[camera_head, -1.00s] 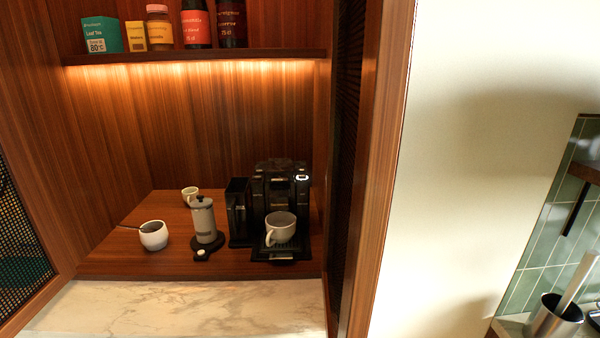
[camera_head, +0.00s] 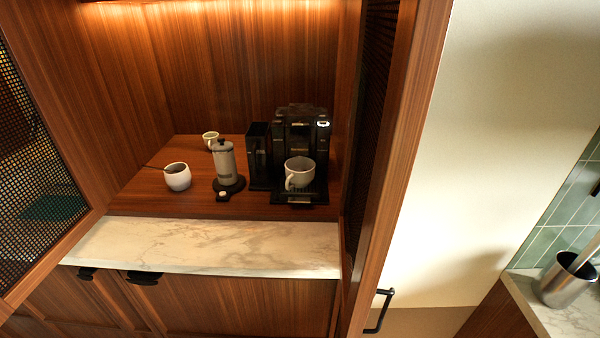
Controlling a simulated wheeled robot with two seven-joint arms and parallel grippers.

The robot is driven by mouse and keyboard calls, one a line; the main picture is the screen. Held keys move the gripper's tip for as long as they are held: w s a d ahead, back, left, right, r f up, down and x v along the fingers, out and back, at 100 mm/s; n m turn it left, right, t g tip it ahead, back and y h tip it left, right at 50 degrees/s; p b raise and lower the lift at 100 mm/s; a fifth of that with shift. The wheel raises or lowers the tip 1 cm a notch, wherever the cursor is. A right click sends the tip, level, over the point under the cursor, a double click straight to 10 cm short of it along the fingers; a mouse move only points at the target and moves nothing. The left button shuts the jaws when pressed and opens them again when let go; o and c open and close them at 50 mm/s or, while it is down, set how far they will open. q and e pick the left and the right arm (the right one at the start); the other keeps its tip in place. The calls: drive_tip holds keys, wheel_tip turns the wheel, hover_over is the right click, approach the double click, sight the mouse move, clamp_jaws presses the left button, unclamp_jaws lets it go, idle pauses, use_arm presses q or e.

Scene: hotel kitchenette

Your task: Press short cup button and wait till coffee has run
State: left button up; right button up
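A black coffee machine (camera_head: 303,130) stands at the right of the wooden niche, close to its right wall. A white cup (camera_head: 299,172) stands upright on the machine's drip tray (camera_head: 300,197), below the spout. A small lit white mark (camera_head: 323,124) shows at the machine's upper right front; the separate cup buttons are too small to tell apart. I cannot tell whether coffee is running. Neither of my grippers is in view.
Left of the machine stand a milk frother or grinder (camera_head: 225,163) on a black base, a white bowl with a spoon (camera_head: 177,177) and a small cup (camera_head: 209,139). A marble ledge (camera_head: 210,246) in front is clear. Mesh door panels flank the niche.

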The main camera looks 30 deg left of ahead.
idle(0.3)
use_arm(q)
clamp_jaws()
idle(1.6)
